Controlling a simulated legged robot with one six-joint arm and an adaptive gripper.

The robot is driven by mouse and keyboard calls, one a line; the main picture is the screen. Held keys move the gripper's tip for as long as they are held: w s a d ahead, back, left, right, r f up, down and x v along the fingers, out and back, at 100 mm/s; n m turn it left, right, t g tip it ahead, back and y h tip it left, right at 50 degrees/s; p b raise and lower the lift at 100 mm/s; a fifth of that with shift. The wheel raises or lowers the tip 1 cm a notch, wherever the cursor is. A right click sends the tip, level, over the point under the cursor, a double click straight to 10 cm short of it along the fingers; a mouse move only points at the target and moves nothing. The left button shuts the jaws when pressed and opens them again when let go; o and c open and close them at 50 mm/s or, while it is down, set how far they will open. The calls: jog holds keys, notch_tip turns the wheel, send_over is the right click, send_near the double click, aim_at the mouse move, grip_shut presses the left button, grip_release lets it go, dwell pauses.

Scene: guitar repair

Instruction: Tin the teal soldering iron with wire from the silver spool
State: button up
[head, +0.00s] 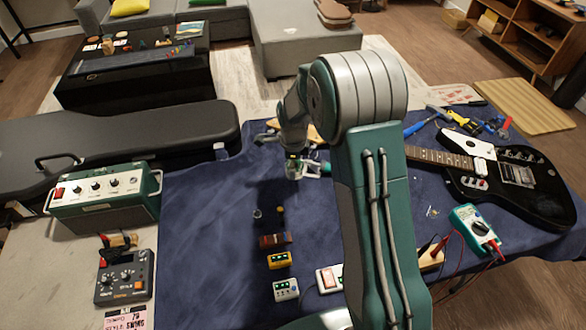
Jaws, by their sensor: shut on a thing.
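My gripper (309,168) is above the far part of the blue-covered table, small in the head view and partly hidden by my own arm. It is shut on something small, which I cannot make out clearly. Teal and pale parts show around the fingers, but I cannot tell whether they belong to the soldering iron or the gripper. I cannot clearly pick out the teal soldering iron or the silver spool. A small grey round thing (257,213) lies on the cloth nearer to me, too small to identify.
Small pedals (279,260) stand in the near middle of the blue cloth (200,240). A black guitar (535,185), hand tools (455,118) and a multimeter (474,229) are on the right. A green amplifier (103,195) and a black case (130,145) are left. Left-centre cloth is clear.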

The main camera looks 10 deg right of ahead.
jog(key=shift+r, duration=1.4)
jog(key=shift+d, duration=0.1)
